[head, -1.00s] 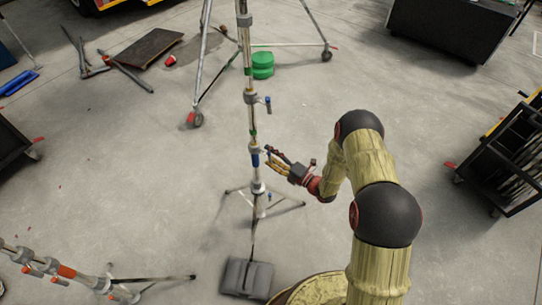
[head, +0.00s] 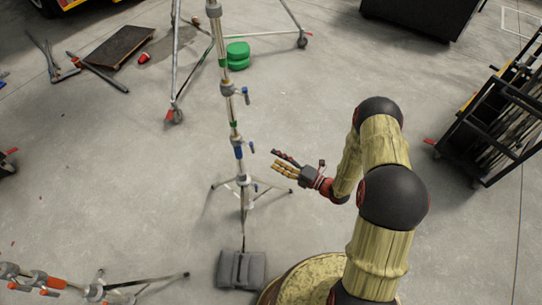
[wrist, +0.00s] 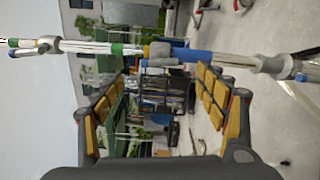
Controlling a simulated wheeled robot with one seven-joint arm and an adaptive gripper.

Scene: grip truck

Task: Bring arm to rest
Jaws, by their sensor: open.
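My gripper (head: 285,164) is open and empty in the head view, to the right of a tall metal light stand (head: 233,118). A visible gap lies between its fingertips and the stand's pole. The stand is upright on spread legs, with collars and a blue band along the pole. In the wrist view my two yellow-padded fingers (wrist: 165,100) are spread apart. The stand's pole (wrist: 200,57) crosses sideways in front of the fingers there.
A grey sandbag (head: 242,270) lies at the stand's foot. A black cart (head: 495,115) stands at right. A larger rolling stand (head: 174,75) and a green round object (head: 238,56) are behind. Another stand (head: 52,282) is at lower left. Floor between is clear.

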